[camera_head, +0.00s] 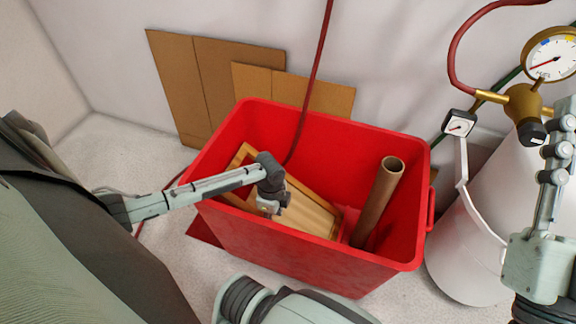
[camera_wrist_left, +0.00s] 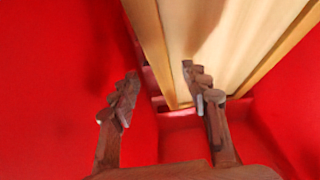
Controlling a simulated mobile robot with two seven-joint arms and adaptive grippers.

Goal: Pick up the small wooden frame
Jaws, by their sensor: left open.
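The small wooden frame (camera_head: 312,212) lies tilted inside the red bin (camera_head: 330,125). In the left wrist view the frame (camera_wrist_left: 235,40) runs down from the top. My left gripper (camera_head: 270,192) reaches into the bin over the frame. My right gripper (camera_head: 558,150) is at the right edge, partly cut off.
A brown tube (camera_head: 380,200) leans in the bin's right part. Flat cardboard sheets (camera_head: 215,75) stand against the wall behind. A white tank (camera_head: 465,240) with a gauge (camera_head: 552,58) and red hose (camera_head: 460,50) stands at the right. A dark red cable (camera_head: 315,75) hangs into the bin.

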